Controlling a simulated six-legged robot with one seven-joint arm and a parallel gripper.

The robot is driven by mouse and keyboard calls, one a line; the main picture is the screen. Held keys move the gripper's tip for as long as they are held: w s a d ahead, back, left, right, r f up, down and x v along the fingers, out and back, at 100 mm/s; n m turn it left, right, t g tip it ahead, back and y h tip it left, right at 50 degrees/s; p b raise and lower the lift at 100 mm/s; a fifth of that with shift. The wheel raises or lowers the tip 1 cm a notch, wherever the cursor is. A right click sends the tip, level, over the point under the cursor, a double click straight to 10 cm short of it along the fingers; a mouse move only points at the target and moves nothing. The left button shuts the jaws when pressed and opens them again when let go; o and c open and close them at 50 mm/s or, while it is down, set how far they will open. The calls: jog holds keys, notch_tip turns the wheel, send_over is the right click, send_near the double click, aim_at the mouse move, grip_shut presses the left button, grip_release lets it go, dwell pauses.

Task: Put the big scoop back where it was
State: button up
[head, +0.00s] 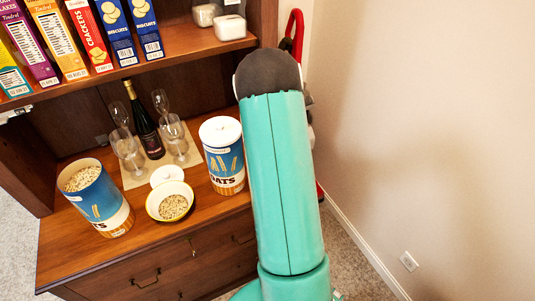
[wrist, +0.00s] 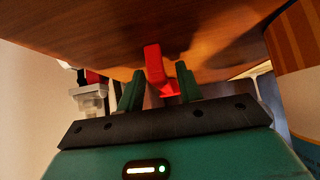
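A red piece (wrist: 154,64), an upright bar with a bent lower end, shows against the dark wood in the wrist view. I cannot tell whether it is a hook or part of the big scoop. My gripper (wrist: 160,92) has its two green fingers apart, one to each side of the red piece, with a visible gap at the right finger. No scoop is clearly seen in its grasp. A clear scoop-like thing (wrist: 90,98) hangs left of the fingers; its size is unclear. In the head view my arm hides my gripper.
The wooden hutch (head: 150,245) bears an open oats canister (head: 112,222), a lidded one (head: 228,172), a bowl of oats (head: 172,206), glasses and a bottle (head: 146,125). Boxes line the upper shelf. A red frame (head: 296,28) stands beside the hutch.

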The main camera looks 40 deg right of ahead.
jog(key=shift+w, duration=0.1)
jog(key=shift+s+a+r, duration=0.1)
jog(key=shift+s+r, duration=0.1)
jog(key=shift+r, duration=0.15)
jog(key=v, duration=1.1)
jog(key=shift+s, duration=0.15)
jog(key=shift+s, duration=0.1)
